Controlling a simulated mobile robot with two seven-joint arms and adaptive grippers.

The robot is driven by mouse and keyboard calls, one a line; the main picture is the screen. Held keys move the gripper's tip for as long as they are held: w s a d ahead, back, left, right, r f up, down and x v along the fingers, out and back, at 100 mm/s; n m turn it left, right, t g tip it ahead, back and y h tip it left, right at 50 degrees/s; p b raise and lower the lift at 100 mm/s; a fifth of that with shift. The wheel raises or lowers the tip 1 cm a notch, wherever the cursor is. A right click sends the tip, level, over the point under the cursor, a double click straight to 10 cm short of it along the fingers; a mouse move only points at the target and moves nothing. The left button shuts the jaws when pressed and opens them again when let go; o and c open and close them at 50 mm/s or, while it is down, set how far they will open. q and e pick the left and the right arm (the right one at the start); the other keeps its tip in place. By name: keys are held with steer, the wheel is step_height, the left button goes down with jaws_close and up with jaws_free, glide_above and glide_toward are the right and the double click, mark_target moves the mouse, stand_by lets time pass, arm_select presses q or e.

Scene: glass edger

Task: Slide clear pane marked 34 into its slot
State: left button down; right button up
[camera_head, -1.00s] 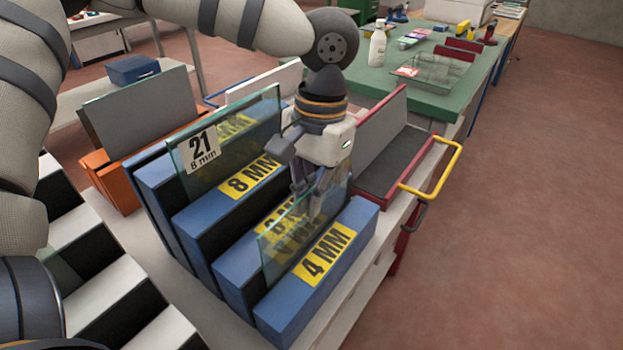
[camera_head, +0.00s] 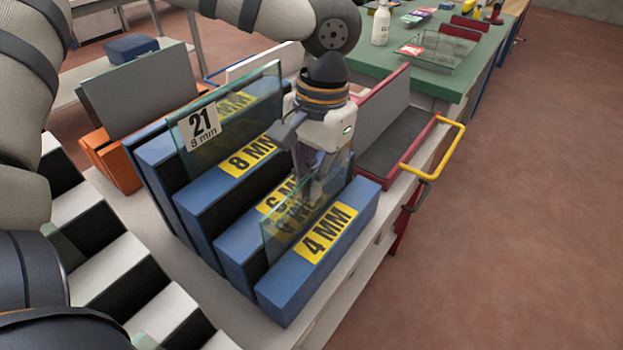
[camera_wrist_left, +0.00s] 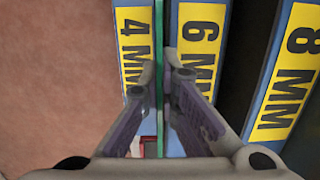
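My left gripper (camera_head: 318,190) points down over the blue rack and is shut on a clear, green-tinted pane (camera_head: 282,238). In the left wrist view its fingers (camera_wrist_left: 161,80) lie on both sides of the pane's thin green edge (camera_wrist_left: 159,40). The pane stands upright between the blue block marked 4 MM (camera_head: 353,208) and the block marked 6 MM (camera_head: 229,257), in line with the gap. Its lower edge is partly hidden behind the 4 MM block. No 34 mark shows. My right gripper is not in view.
Another pane, tagged 21, 8 mm (camera_head: 199,128), stands behind the block marked 8 MM (camera_head: 205,208). A red-framed holder (camera_head: 402,140) with a yellow handle (camera_head: 447,158) is beside the rack. A green table (camera_head: 440,75) with a bottle (camera_head: 381,24) lies beyond. Open floor is at the right.

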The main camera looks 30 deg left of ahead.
arm_select(q)
steer(key=shift+f, duration=0.25)
steer(key=c, duration=1.7)
jaws_free()
steer(key=r, duration=0.4)
steer(key=w+r, duration=0.1)
steer(key=r, duration=0.7)
steer(key=shift+w+d, duration=0.15)
steer(key=shift+w, duration=0.05)
